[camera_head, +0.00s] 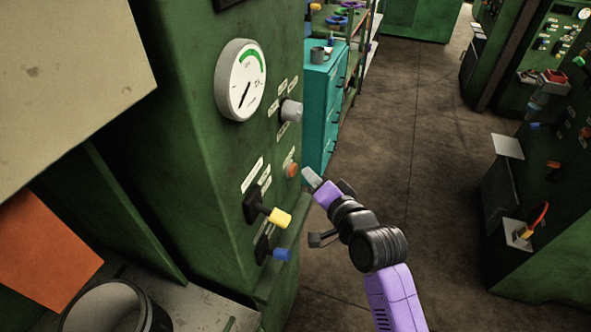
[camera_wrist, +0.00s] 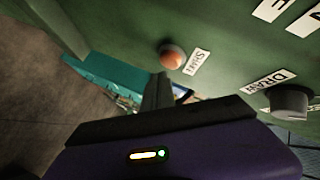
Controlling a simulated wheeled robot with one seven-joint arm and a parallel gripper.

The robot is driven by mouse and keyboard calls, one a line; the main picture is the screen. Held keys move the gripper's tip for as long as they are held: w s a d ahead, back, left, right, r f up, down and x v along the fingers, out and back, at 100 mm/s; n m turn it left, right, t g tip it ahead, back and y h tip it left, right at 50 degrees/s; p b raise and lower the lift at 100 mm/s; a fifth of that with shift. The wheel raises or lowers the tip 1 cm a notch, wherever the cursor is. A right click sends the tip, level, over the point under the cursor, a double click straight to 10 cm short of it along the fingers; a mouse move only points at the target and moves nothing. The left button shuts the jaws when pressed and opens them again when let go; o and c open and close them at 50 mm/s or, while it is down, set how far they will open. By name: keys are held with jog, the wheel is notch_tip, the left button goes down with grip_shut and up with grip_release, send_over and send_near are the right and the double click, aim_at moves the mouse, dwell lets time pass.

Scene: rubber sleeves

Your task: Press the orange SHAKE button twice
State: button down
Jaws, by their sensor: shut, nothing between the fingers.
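The orange SHAKE button (camera_head: 292,170) sits on the green machine panel in the head view, near the panel's right edge. In the wrist view the round orange button (camera_wrist: 172,56) shows beside a white label reading SHAKE (camera_wrist: 197,62). My gripper (camera_head: 311,177) is shut and empty, its tip just right of the button in the head view. In the wrist view my gripper (camera_wrist: 158,80) points toward the button, its tip just below it. A small gap seems to show between tip and button; contact cannot be told for sure.
A grey knob (camera_head: 291,111) and a gauge (camera_head: 240,80) are above the button. Yellow (camera_head: 279,218) and blue (camera_head: 282,254) levers stick out below it. A grey knob labelled DRAIN (camera_wrist: 289,101) shows in the wrist view. A teal cabinet (camera_head: 318,110) stands behind. Open floor lies right.

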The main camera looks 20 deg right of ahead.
dwell(0.4)
jog(key=shift+w+a, duration=0.25)
jog(key=shift+a, duration=0.1)
jog(key=shift+w+a+p, duration=0.2)
jog(key=shift+a+p, duration=0.1)
jog(key=shift+p, duration=0.1)
dwell(0.6)
jog(key=shift+s+d, duration=0.5)
jog(key=shift+d, duration=0.1)
dwell(0.3)
jog(key=s+d, duration=0.1)
jog(key=d, duration=0.1)
jog(key=s+d+b, duration=0.1)
jog(key=s+d, duration=0.1)
dwell(0.4)
dwell(0.7)
